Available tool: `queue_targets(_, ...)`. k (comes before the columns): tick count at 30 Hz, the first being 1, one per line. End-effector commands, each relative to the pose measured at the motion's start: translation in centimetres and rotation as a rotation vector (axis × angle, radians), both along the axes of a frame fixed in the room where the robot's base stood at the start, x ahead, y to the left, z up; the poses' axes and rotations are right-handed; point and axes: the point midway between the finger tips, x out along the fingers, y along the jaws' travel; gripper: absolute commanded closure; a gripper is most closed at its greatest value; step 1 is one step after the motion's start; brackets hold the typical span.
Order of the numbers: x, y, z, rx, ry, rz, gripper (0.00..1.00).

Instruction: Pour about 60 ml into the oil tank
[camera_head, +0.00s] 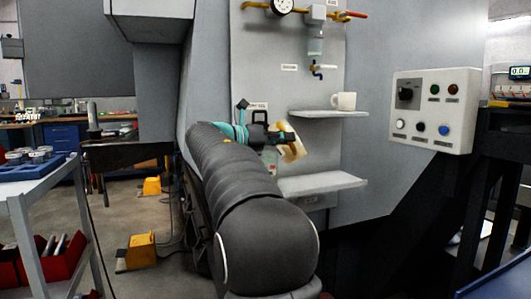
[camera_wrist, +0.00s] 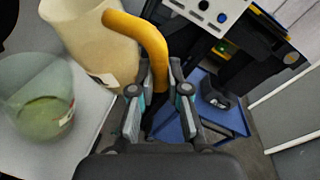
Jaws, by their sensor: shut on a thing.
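A cream jug (camera_head: 294,152) with an orange handle is held in front of the grey machine panel, above the lower shelf. It looks tilted in the head view. In the wrist view the jug (camera_wrist: 92,45) is at the upper left, and my gripper (camera_wrist: 158,80) is shut on its handle. A clear container (camera_wrist: 35,100), which appears to be the oil tank, stands on a pale shelf beside and below the jug, with greenish liquid low inside. In the head view my arm and the jug mostly hide it. The jug's contents and any stream are not visible.
The lower shelf (camera_head: 325,184) has a bare right part. A cream mug (camera_head: 344,101) stands on the upper shelf (camera_head: 312,114). Above are a gauge (camera_head: 283,6) and valve pipework. A control box (camera_head: 433,110) is at the right, and a cart (camera_head: 55,183) at the left.

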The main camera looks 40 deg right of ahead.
Motion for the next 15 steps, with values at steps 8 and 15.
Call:
queue_targets(8,0.8,0.4,1.6,-0.083,0.159,-0.001,1.00)
queue_targets(15,1.0,0.5,0.9,-0.153,0.298,-0.002,1.00)
